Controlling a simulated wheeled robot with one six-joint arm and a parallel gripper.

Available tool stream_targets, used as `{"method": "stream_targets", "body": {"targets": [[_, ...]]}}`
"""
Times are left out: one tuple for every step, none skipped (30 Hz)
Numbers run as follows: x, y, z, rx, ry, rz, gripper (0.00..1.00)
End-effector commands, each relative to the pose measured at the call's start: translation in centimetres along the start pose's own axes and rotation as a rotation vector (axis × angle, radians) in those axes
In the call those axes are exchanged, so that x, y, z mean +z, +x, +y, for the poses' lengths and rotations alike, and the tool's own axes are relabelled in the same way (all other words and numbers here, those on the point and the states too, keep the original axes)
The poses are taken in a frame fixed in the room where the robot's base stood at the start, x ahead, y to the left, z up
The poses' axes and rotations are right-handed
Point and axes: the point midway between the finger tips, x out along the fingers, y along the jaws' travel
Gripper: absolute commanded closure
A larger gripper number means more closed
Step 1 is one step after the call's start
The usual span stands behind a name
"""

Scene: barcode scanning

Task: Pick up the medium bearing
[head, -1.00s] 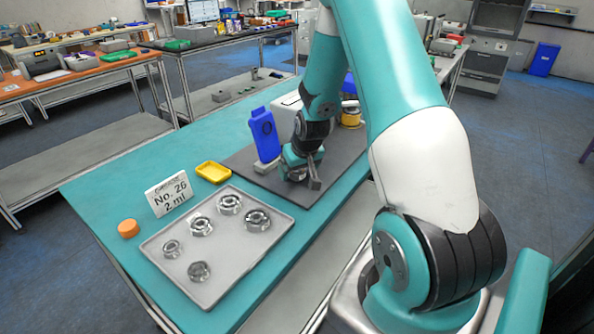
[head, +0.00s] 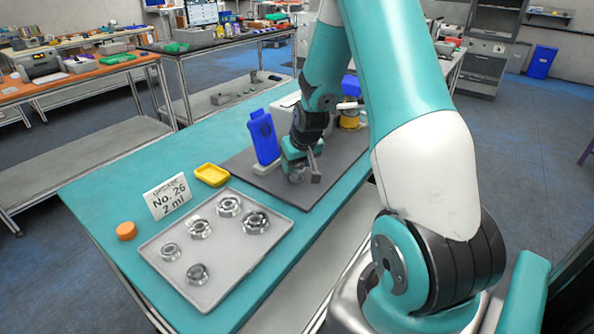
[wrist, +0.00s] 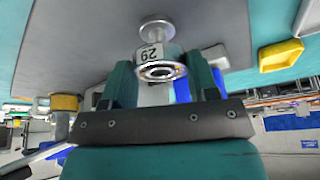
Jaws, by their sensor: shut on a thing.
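In the wrist view, a metal bearing (wrist: 161,71) with a white number label sits between the two teal fingers of my gripper (wrist: 160,78), which is shut on it. A silver post with a round head (wrist: 155,28) shows just beyond the bearing; I cannot tell whether they touch. In the head view, my gripper (head: 299,166) is low over the dark grey mat (head: 320,185), just right of a blue upright device (head: 264,138). The held bearing is mostly hidden there. Several other metal bearings, such as a larger dark one (head: 256,222), lie on a grey tray (head: 215,275).
A yellow dish (head: 212,175), a white card reading "No. 26 2 ml" (head: 170,197) and an orange round piece (head: 126,231) stand on the teal table (head: 105,190). A yellow-orange cylinder (head: 350,120) stands behind my gripper. The mat's front right is clear.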

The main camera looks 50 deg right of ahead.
Motion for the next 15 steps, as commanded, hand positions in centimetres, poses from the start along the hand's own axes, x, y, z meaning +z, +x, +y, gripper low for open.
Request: {"method": "stream_targets", "body": {"targets": [[-0.7, -1.2, 0.0, 0.002, 0.0, 0.01, 0.74], [-1.0, -1.9, 0.0, 0.002, 0.0, 0.011, 0.74], [-1.5, -3.1, 0.0, 0.002, 0.0, 0.012, 0.74], [-1.9, -4.0, 0.0, 0.002, 0.0, 0.012, 0.74], [-2.2, -4.9, 0.0, 0.002, 0.0, 0.013, 0.74], [-2.7, -6.1, 0.0, 0.002, -0.001, 0.012, 0.74], [-3.1, -7.0, 0.0, 0.002, -0.001, 0.012, 0.74], [-3.4, -7.8, 0.0, 0.002, -0.001, 0.012, 0.74], [-3.8, -8.9, 0.0, 0.002, -0.001, 0.01, 0.74], [-4.1, -9.7, 0.0, 0.002, -0.001, 0.01, 0.74], [-4.5, -10.4, 0.0, 0.002, -0.001, 0.011, 0.74], [-4.8, -11.4, 0.0, 0.002, -0.001, 0.009, 0.74], [-5.1, -12.0, 0.0, 0.002, -0.001, 0.009, 0.74], [-5.3, -12.6, 0.0, 0.002, -0.001, 0.008, 0.74], [-5.6, -13.3, 0.0, 0.001, 0.0, 0.007, 0.74]]}}
